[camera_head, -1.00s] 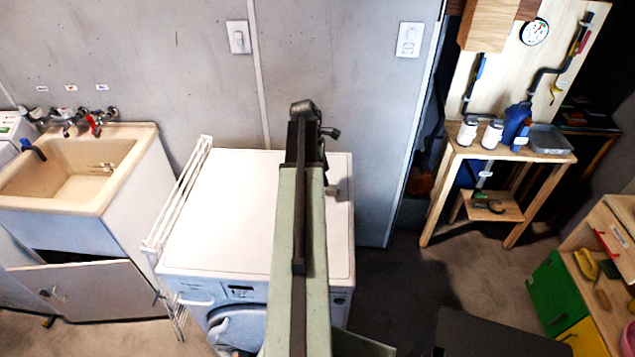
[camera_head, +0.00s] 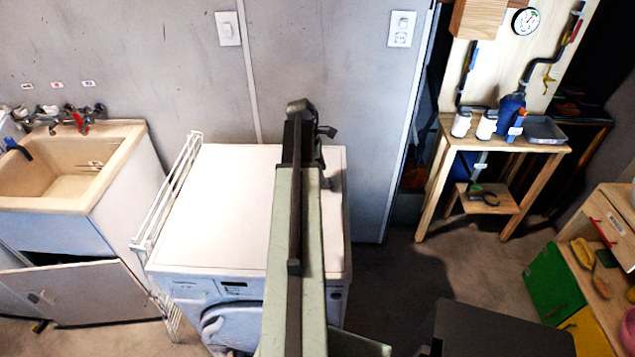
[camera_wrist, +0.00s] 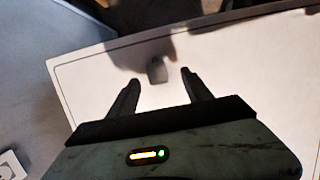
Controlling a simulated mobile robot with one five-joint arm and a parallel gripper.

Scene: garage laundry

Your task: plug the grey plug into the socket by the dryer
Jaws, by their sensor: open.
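A small grey plug (camera_wrist: 157,70) lies on the white dryer top (camera_wrist: 230,85) in the wrist view, beyond and between my fingertips. A small grey shape (camera_head: 333,181) at the right of my arm on the dryer (camera_head: 225,200) in the head view seems to be the same plug. My gripper (camera_wrist: 160,78) is open and empty, pointing at the plug; contact cannot be told. In the head view my arm hides most of it. The wall socket (camera_head: 400,39) sits below a switch on a white plate, right of and above the dryer.
A switch plate (camera_head: 227,29) is on the wall behind the dryer. A white rack (camera_head: 170,190) stands at the dryer's left, beside a sink (camera_head: 80,180). A wooden bench (camera_head: 495,150) with bottles is at the right. Part of a wall plate (camera_wrist: 12,165) shows in the wrist view.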

